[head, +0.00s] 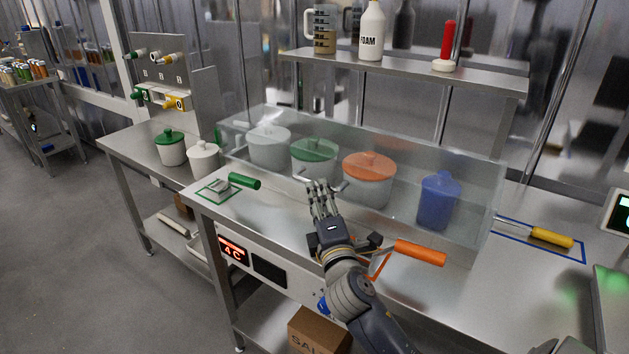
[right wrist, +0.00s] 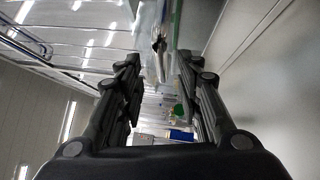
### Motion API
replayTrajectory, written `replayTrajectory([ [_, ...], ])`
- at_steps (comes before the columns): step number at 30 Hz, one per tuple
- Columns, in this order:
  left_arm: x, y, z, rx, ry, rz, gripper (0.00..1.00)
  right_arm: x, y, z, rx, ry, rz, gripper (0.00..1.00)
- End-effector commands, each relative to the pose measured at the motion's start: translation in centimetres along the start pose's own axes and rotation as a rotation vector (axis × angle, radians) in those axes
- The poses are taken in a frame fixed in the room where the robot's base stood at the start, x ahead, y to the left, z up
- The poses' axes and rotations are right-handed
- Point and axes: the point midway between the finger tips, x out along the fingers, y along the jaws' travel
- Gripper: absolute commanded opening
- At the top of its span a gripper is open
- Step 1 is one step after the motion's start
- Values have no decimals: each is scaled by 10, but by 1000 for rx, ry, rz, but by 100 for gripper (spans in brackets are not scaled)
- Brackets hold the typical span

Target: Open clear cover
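The clear cover (head: 455,235) is a long transparent box standing over several pots on the metal table, and it looks closed. A thin metal handle (head: 342,186) shows at its front face. My right gripper (head: 322,188) reaches up to the handle from the front, fingers apart. In the right wrist view the fingers (right wrist: 158,75) are spread wide, with a narrow edge or bar between them at the top; contact cannot be made out. My left gripper is not in view.
Under the cover are white (head: 270,147), green (head: 315,158), orange (head: 369,178) and blue (head: 438,202) pots. An orange-handled tool (head: 420,253) lies right of my right arm. A green-handled tool (head: 244,181) and a yellow-handled tool (head: 552,237) lie beside the cover. A shelf (head: 410,72) stands behind.

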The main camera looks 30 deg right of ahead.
Motion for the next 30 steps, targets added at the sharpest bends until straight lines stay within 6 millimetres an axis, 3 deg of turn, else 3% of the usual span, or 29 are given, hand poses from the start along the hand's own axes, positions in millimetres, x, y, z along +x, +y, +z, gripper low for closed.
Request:
replayTrajectory([
  [2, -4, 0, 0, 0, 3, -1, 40, 16, 2, 0, 0, 0, 1, 33],
  [6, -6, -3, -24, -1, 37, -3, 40, 34, 0, 0, 0, -1, -1, 33],
  [12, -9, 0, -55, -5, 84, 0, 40, 46, 0, 0, 0, 1, -1, 33],
  [20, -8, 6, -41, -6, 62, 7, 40, 47, -1, 0, 1, 1, -1, 33],
  [25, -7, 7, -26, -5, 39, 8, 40, 47, -1, 0, 1, 1, -1, 0],
  [30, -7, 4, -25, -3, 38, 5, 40, 47, -1, 0, 1, 1, -1, 0],
])
